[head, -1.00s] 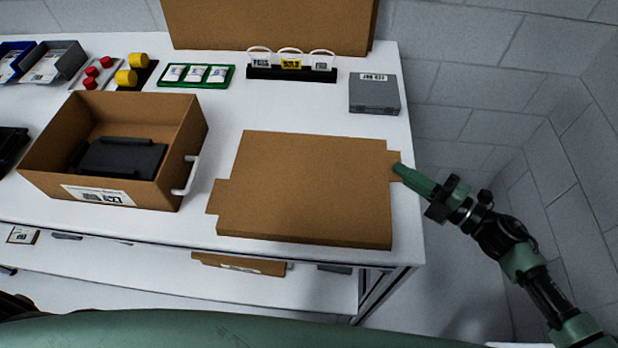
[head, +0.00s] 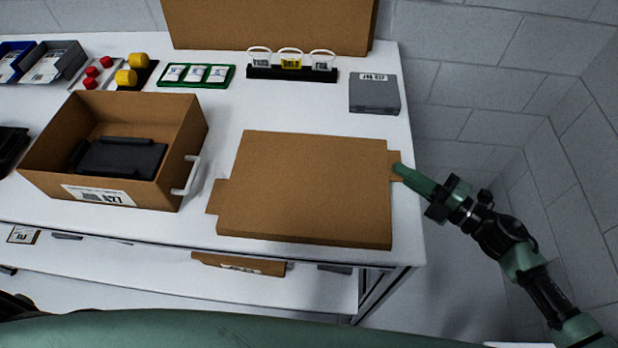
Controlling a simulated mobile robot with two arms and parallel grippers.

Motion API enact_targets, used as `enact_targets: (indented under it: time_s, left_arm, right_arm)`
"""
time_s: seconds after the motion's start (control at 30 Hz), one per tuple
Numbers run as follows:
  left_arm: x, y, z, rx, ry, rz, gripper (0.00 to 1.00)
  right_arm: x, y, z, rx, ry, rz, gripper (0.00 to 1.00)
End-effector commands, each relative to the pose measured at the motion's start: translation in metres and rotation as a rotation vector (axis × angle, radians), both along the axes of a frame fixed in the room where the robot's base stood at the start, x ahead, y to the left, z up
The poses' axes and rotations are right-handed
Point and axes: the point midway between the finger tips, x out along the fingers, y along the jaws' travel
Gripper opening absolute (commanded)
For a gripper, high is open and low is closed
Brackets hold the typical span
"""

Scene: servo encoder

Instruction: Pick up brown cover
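The brown cover (head: 305,188) lies flat on the white table, with a tab sticking out on its left and right sides. My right gripper (head: 400,170) comes in from the right, and its fingertips are at the cover's right tab. From this angle I cannot tell whether the fingers are closed on the tab. My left gripper is not in view.
A brown open box (head: 150,190) with a black insert and a white handle stands left of the cover. A grey case (head: 374,95), a black rack (head: 291,74) and a green tray (head: 196,75) are behind. The white table (head: 225,120) has clear surface around the cover.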

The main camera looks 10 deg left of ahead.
Motion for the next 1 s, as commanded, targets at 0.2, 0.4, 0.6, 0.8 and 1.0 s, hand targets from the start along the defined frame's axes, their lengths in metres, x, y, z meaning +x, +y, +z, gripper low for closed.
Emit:
enact_targets:
  time_s: [0.2,0.4,0.6,0.8,1.0]
  left_arm:
    - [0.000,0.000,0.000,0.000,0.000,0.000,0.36]
    - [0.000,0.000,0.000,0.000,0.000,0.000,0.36]
    - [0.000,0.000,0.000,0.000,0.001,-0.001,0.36]
    - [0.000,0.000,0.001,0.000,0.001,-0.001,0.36]
    - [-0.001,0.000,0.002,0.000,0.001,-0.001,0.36]
  right_arm:
    - [0.000,0.000,-0.001,-0.001,0.001,0.000,0.00]
    - [0.000,0.000,0.000,0.001,0.001,0.000,0.00]
    - [0.000,0.000,0.004,-0.001,-0.001,0.001,0.00]
    - [0.000,0.000,0.029,-0.002,-0.003,0.002,0.00]
    - [0.000,0.000,0.079,-0.004,-0.006,0.004,0.00]
